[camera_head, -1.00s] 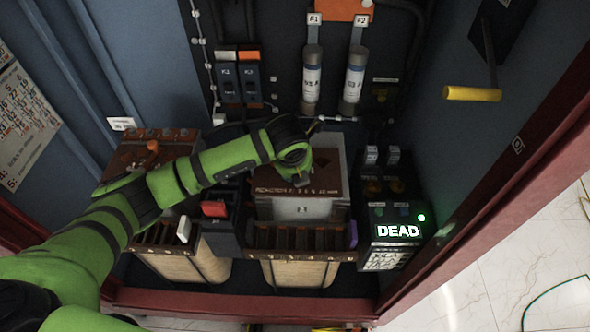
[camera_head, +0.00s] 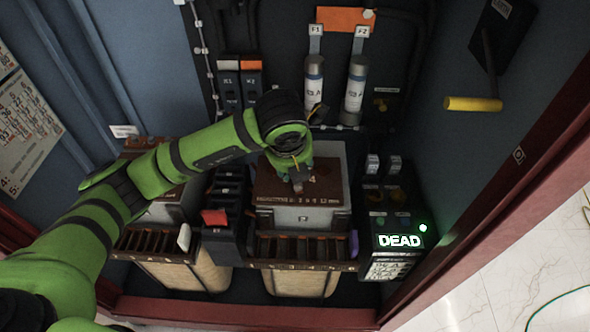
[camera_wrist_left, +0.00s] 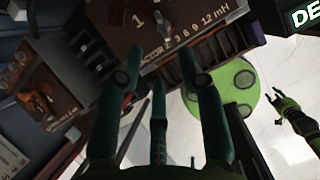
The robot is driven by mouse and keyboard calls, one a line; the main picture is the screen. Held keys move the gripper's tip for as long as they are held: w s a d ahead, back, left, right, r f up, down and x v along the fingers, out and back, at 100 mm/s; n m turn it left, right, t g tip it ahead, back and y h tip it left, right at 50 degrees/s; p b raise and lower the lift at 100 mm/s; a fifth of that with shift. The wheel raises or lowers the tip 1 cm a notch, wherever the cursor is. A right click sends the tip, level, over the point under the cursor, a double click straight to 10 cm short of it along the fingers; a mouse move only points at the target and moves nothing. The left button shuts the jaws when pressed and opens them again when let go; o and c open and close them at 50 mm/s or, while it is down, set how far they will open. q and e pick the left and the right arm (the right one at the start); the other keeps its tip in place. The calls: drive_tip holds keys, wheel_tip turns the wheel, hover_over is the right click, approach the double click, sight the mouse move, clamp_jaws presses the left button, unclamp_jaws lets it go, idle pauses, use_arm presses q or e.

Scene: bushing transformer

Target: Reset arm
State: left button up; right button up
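My left arm comes in from the left in the head view. Its gripper (camera_head: 297,180) hangs over the brown top of the reactor block (camera_head: 300,188), largely hidden by the wrist. In the left wrist view the dark fingers of my left gripper (camera_wrist_left: 165,75) are spread apart with nothing between them. The reactor's lettered top (camera_wrist_left: 165,30) with a dial lies beyond the fingertips.
A black box with a lit DEAD sign (camera_head: 399,241) stands right of the reactor. Two grey cylinders (camera_head: 314,85) hang on the back panel. A yellow handle (camera_head: 473,104) juts from the right wall. A red-tabbed switch (camera_head: 214,217) stands left of the reactor.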

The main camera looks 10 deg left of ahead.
use_arm(q)
drive_tip(key=shift+s+r, duration=0.15)
drive_tip(key=shift+r, duration=0.25)
